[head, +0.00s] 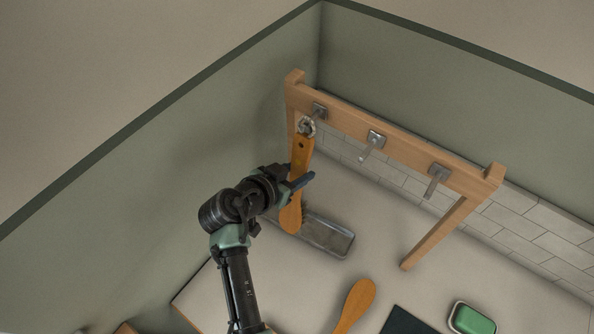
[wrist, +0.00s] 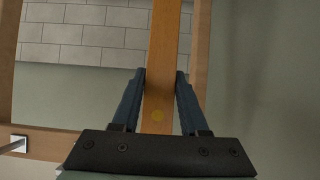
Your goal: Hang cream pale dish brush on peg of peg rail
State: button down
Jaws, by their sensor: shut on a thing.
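My gripper (head: 301,182) is shut on the handle of a wooden dish brush (head: 291,216), orange-brown here rather than pale cream. In the wrist view the handle (wrist: 163,40) runs between both fingers (wrist: 160,76). The middle peg (head: 372,144) and right peg (head: 437,180) are bare.
A grey tray (head: 328,235) lies below the held brush. Another wooden handle (head: 356,302), a dark mat (head: 405,322) and a green block in a dish (head: 472,320) are at the front. Green walls meet behind the rail. The counter's middle is clear.

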jog(key=shift+c, duration=1.8)
grip_release()
jog(key=shift+s+r, duration=0.1)
jog(key=p+v, duration=0.3)
jog(key=v, duration=0.3)
jog(key=shift+s+a+r+p, duration=0.15)
jog(key=shift+s+a+p, duration=0.1)
jog(key=shift+p, duration=0.05)
dwell(0.5)
